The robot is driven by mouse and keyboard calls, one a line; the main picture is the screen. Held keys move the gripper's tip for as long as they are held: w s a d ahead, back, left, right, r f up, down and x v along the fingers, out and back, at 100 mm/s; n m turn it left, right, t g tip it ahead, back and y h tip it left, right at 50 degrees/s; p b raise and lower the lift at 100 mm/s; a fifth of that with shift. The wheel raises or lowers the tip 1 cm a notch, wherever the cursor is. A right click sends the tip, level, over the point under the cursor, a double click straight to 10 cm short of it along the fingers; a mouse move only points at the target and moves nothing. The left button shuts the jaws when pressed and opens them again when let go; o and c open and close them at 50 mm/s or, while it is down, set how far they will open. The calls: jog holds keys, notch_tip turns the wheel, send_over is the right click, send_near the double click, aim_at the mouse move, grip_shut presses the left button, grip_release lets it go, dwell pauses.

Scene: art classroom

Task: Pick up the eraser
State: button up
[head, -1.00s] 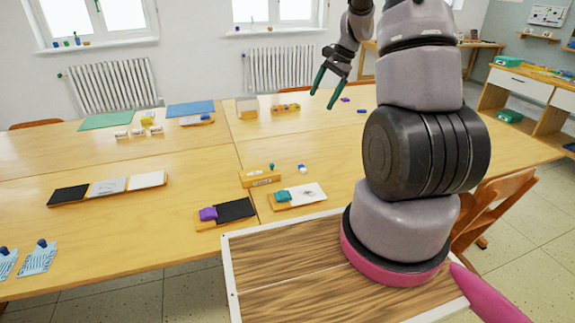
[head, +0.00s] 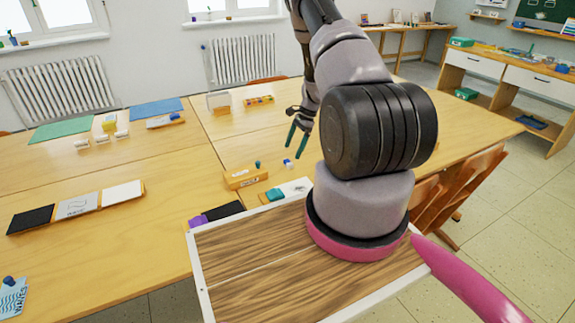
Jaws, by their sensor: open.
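My gripper (head: 295,149) is open and empty, its green-tipped fingers pointing down over the table. Just below and left of the fingertips lies a small white-and-blue block (head: 288,163), which looks like an eraser, though it is too small to be certain. The fingers appear apart from it; their exact height above the table is hard to tell. An orange-yellow labelled box (head: 246,178) stands to its left, with a small dark-teal piece (head: 258,164) behind it.
In front of the block lie a teal item (head: 274,194) on a white-topped tray and a purple item (head: 197,221) beside a black pad (head: 224,211). Card strips (head: 76,206) lie at left. The wooden table (head: 160,190) is bare between them. A wooden chair (head: 450,187) stands at right.

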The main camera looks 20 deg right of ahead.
aim_at(288, 162)
jog(key=x, duration=0.5)
jog(key=shift+s+a, duration=0.1)
jog(key=shift+s, duration=0.15)
jog(key=c, duration=1.4)
